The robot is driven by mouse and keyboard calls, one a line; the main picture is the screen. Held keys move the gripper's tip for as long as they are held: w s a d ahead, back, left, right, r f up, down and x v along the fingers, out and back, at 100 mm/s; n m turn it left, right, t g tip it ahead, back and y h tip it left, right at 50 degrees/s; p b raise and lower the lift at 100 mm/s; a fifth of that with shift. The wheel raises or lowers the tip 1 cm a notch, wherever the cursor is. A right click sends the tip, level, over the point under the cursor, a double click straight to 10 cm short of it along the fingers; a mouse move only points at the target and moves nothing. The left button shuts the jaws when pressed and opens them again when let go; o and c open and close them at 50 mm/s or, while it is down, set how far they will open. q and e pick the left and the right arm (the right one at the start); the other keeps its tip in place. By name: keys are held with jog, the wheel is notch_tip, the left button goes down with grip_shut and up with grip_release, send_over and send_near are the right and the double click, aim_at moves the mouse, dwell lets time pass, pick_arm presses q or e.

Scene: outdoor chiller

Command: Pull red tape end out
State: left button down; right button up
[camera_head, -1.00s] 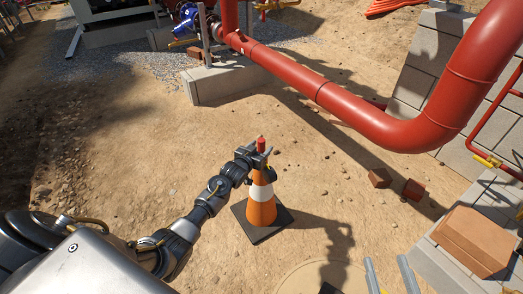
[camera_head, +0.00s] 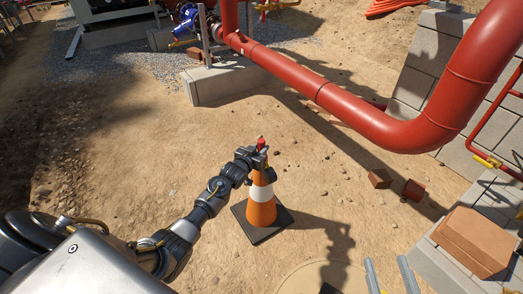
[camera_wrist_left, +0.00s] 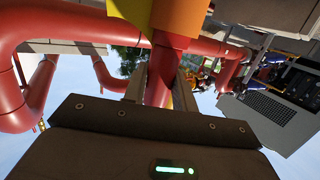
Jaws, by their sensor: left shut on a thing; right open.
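An orange and white traffic cone (camera_head: 261,212) stands upright on its dark square base (camera_head: 281,221) in the middle of the head view. A small red piece, the tape end or its holder (camera_head: 261,142), shows at the cone's top. My left gripper (camera_head: 260,155) is at the cone's top, shut on this red piece. In the left wrist view my left gripper's fingers (camera_wrist_left: 160,88) flank the red piece (camera_wrist_left: 160,75), below an orange and yellow surface. No loose tape length is visible. My right gripper (camera_head: 390,265) shows only its grey fingers at the bottom edge, apart and empty.
A large red pipe (camera_head: 345,103) runs behind the cone to the right. Bricks (camera_head: 380,178) lie on the sand, and a block wall (camera_head: 445,75) with a brown block (camera_head: 475,240) stands right. Open sand surrounds the cone.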

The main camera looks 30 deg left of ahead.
pick_arm(q)
jog(key=shift+r+p, duration=0.7)
jog(key=shift+p, duration=0.15)
notch_tip(320, 180, up, 5)
jog(key=p, duration=0.5)
jog(key=shift+r, duration=0.15)
jog(key=c, duration=1.8)
grip_release()
grip_shut()
